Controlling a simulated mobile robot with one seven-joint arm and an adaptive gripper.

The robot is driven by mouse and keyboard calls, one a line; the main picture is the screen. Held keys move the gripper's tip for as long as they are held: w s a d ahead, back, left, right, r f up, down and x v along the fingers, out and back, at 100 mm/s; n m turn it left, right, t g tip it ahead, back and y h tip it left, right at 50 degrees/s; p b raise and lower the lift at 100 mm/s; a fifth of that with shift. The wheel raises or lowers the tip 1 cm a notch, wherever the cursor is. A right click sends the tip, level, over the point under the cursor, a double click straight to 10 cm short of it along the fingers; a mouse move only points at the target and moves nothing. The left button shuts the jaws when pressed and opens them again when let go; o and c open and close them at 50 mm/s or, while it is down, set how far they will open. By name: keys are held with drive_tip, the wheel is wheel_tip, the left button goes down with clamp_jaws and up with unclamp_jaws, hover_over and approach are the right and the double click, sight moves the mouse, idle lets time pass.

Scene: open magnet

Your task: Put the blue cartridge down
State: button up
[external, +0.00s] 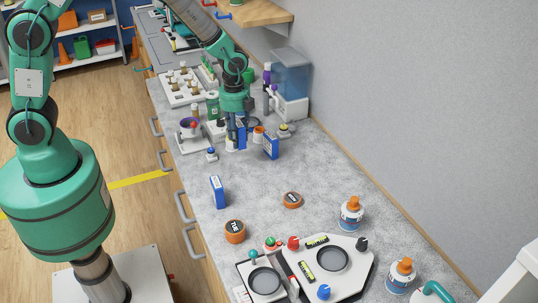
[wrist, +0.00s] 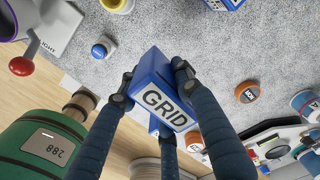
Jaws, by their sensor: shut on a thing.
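The blue cartridge (wrist: 158,88), a box with a white GRID label, is between the fingers of my gripper (wrist: 152,84) in the wrist view. The dark finger pads press on its sides. In the external view my gripper (external: 237,134) points down over the far part of the counter, with the cartridge (external: 242,134) partly hidden by the fingers. I cannot tell whether its bottom touches the counter. Two similar blue boxes stand on the counter, one (external: 271,146) just right of my gripper and one (external: 218,191) nearer the camera.
Orange tins (external: 235,231) (external: 292,199) and a white control panel (external: 310,267) are nearer. The grey counter (external: 255,185) between has free room.

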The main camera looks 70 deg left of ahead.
drive_tip(key=w+d+p, duration=0.1)
drive_tip(key=w+p, duration=0.7)
drive_tip(key=w, duration=1.7)
drive_tip(key=shift+d+f, duration=0.15)
drive_tip(key=shift+d, duration=0.1)
drive_tip(key=p, duration=0.1)
hover_over(302, 153)
drive_tip(key=shift+f, duration=2.9)
drive_tip(key=shift+f, duration=0.1)
drive_tip(key=shift+f+p, duration=0.35)
drive_tip(key=shift+f, duration=1.6)
drive_tip(key=shift+f, duration=0.2)
